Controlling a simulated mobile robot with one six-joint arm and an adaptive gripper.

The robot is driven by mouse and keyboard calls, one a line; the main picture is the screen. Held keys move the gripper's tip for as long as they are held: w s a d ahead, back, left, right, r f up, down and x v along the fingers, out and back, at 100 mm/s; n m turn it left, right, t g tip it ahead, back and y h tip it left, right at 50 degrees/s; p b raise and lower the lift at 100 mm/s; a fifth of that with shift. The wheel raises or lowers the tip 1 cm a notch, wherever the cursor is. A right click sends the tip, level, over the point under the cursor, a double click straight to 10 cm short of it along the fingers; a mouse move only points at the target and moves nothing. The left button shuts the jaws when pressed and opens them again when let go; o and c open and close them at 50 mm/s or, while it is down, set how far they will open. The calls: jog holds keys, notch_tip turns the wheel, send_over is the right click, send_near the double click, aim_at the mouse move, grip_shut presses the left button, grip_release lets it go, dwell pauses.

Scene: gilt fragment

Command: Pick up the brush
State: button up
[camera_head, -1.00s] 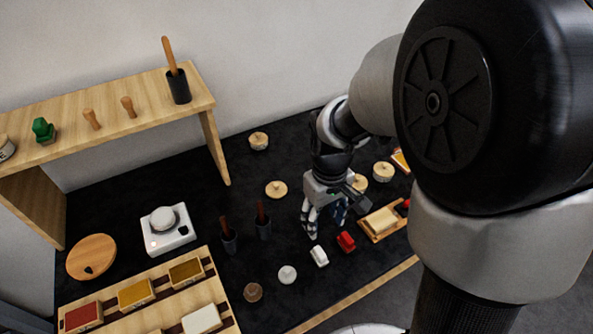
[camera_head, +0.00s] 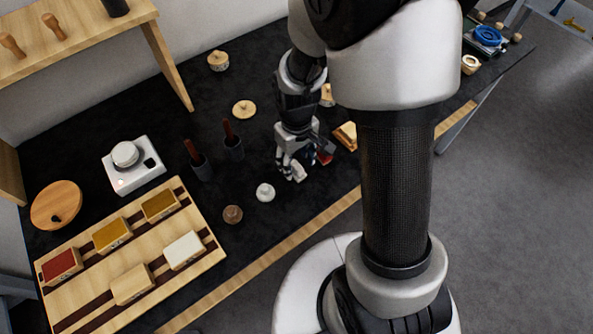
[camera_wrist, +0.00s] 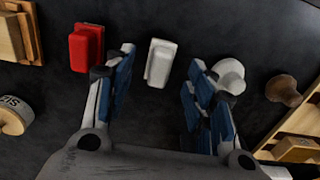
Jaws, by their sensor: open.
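Two reddish-brown handles stand upright in dark cups in the head view, one at the left (camera_head: 191,150) and one at the right (camera_head: 228,129); they may be brushes, but their lower ends are hidden. My gripper (camera_head: 292,172) is open and empty, pointing down to the right of these cups. In the wrist view its fingers (camera_wrist: 161,62) lie either side of a small white block (camera_wrist: 160,64), which sits on the dark table beyond them. A red block (camera_wrist: 86,48) lies left of it. I cannot tell whether either block is a brush.
A white knob (camera_wrist: 229,77) stands close to the right finger, with a brown knob (camera_wrist: 284,92) beyond. A wooden board (camera_head: 205,267) with colored blocks lies at the lower left. A white device (camera_head: 133,166) and round wooden lid (camera_head: 56,206) stand behind it.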

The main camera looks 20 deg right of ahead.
aim_at(296, 165)
notch_tip(296, 165, down, 3)
jog(key=shift+w+b, duration=0.1)
jog(key=shift+b, duration=0.3)
jog(key=shift+r, duration=0.1)
jog(key=c, duration=1.1)
